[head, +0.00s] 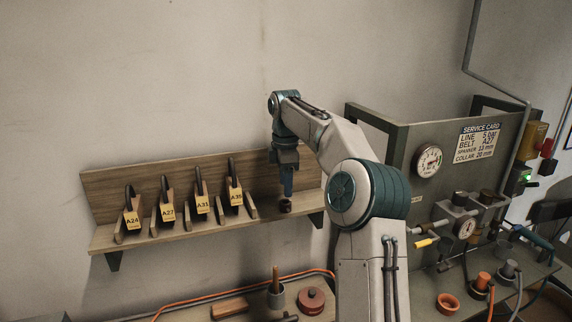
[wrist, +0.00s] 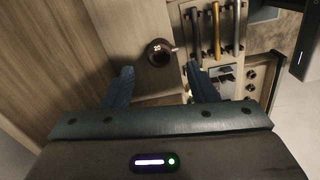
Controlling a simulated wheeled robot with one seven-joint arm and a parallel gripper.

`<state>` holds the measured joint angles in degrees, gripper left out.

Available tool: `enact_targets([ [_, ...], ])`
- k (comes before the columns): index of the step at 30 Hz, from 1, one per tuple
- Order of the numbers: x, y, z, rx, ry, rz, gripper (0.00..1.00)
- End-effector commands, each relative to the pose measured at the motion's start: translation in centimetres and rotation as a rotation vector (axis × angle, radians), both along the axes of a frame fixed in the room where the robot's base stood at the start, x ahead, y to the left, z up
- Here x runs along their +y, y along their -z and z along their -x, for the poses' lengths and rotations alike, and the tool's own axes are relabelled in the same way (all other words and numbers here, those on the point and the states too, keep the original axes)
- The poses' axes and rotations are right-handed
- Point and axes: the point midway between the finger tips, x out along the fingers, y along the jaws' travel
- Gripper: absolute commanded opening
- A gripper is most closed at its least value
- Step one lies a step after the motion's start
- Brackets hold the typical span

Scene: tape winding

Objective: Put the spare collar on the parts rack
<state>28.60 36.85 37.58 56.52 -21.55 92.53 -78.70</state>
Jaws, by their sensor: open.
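The collar (head: 285,205) is a small dark ring standing on the right part of the wooden wall shelf (head: 190,236), which I take to be the parts rack. In the wrist view the collar (wrist: 159,52) shows its round top and dark bore, with a small pale mark inside that I cannot read. My gripper (head: 287,190) points down just above the collar. In the wrist view my gripper (wrist: 159,69) is open and empty, with one finger to each side of the collar's line. I cannot tell the exact height gap between fingertips and collar.
Several belt holders tagged A24 (head: 132,218) to A35 stand left of the collar on the shelf. The bench below holds a cup with a handle (head: 276,296) and a red round pot (head: 311,300). A gauge panel (head: 436,184) stands right of my arm.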

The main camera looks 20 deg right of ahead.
Motion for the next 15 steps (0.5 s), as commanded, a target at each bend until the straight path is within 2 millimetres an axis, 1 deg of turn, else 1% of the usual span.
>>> enact_targets([
  [1,0.1,-1.0,-0.1,-0.004,-0.001,0.000,0.52],
  [6,0.1,-3.8,-0.1,-0.002,-0.001,-0.002,0.52],
  [12,0.1,-5.6,-0.1,-0.001,-0.001,-0.001,0.52],
  [15,0.0,-6.1,0.0,0.000,-0.001,-0.001,0.52],
])
